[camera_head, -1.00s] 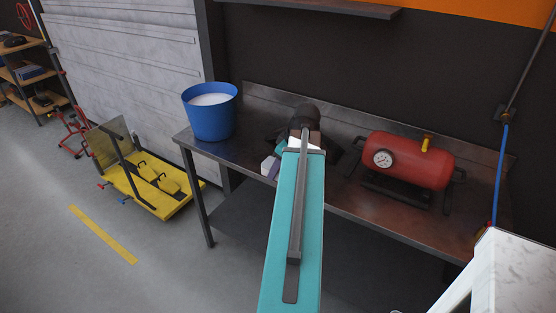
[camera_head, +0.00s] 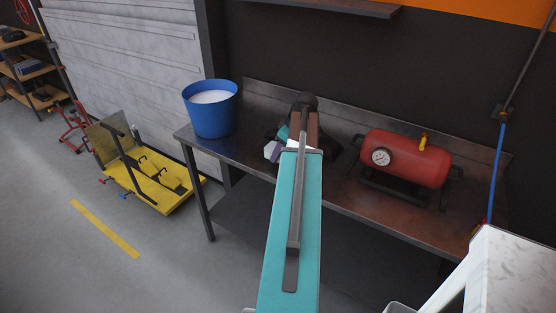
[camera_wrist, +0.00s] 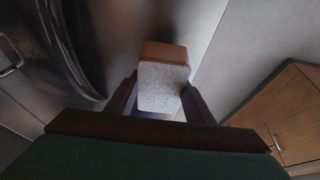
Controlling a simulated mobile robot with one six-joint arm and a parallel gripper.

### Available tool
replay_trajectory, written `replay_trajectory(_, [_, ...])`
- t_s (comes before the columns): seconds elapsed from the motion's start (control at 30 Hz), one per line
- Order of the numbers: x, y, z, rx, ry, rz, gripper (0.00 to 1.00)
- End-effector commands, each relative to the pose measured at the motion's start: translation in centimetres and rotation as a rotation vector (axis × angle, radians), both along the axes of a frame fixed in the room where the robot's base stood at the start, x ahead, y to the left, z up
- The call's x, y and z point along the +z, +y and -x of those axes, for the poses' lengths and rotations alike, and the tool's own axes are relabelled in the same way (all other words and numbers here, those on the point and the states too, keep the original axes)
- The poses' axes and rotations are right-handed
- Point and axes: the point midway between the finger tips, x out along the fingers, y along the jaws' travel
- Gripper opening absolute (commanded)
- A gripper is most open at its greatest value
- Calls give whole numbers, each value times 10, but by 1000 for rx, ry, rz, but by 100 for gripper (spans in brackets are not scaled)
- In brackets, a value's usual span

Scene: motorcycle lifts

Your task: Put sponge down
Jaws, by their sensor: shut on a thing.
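The sponge (camera_wrist: 163,84) shows in the wrist view as a rounded block with a pale grey speckled face and an orange-brown side. My gripper (camera_wrist: 161,101) is shut on it, one dark finger on each side. The sponge is off the surfaces seen behind it. In the head view my teal arm reaches over the dark metal workbench (camera_head: 408,208).
A blue bucket (camera_head: 209,118) with white contents stands at the bench's left end. A red air tank (camera_head: 405,158) with a gauge sits on the right. A yellow motorcycle lift (camera_head: 155,190) is on the floor at left. The bench front between bucket and arm looks clear.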

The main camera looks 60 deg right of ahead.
Motion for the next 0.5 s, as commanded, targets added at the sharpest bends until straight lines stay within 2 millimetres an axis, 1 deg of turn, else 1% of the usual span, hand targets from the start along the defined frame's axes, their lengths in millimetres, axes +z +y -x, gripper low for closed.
replay_trajectory(0.33, [-1,1,0,0,0,0,30])
replay_trajectory(0.5, [-9,1,0,0,0,0,30])
